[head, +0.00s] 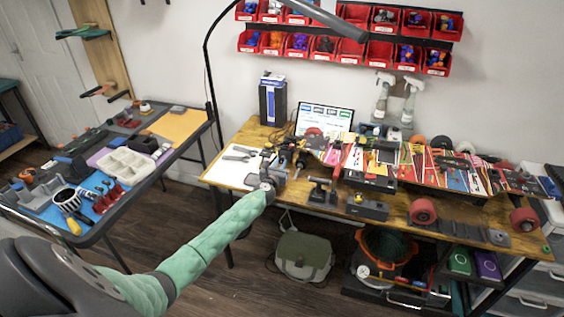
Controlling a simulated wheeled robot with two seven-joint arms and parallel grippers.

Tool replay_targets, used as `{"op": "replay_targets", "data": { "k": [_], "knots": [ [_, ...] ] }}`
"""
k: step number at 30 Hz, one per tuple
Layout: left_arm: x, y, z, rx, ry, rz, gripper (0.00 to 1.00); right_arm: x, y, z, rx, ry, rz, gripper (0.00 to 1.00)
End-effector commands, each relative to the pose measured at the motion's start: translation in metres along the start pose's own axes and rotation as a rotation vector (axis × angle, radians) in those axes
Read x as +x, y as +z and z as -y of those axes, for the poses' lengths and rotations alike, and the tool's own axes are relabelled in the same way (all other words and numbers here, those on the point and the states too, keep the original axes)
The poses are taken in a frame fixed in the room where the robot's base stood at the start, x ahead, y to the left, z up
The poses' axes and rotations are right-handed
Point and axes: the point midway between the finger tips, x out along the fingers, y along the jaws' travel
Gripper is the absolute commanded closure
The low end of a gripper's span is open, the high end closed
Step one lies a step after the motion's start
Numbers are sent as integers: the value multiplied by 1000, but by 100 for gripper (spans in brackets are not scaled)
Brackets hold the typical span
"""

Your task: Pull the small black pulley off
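An electric skateboard (400,165) lies on the wooden workbench, its patterned deck strewn with parts. Red wheels show at its front, such as the left one (422,211) and the right one (523,220). I cannot make out the small black pulley among the dark parts at this size. My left gripper (291,158), at the end of the green-sleeved arm, is over the left part of the bench, near the left end of the board. Its fingers blend into dark parts behind them, so their opening and any grip are unclear. My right gripper is not in view.
A black vise-like tool (321,193) and a dark grey block (367,208) stand on the bench's front edge. A lamp arm (207,75) rises at the bench's left. A side table (163,157) with trays and tools stands left. A grey-green bag (304,257) sits on the floor.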

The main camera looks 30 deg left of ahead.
Motion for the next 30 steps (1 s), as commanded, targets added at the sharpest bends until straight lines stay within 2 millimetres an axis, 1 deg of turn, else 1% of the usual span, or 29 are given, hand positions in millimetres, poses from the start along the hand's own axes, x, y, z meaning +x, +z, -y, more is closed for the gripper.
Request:
{"op": "replay_targets", "data": {
  "k": [5,11,17,30],
  "knots": [
    [0,0,0,0,0,0,95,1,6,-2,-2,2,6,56],
    [0,0,0,0,0,0,95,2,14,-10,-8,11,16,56],
    [-3,0,0,0,1,0,95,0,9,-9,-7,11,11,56],
    [-20,1,0,1,0,0,95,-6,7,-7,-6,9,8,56]
  ]
}}
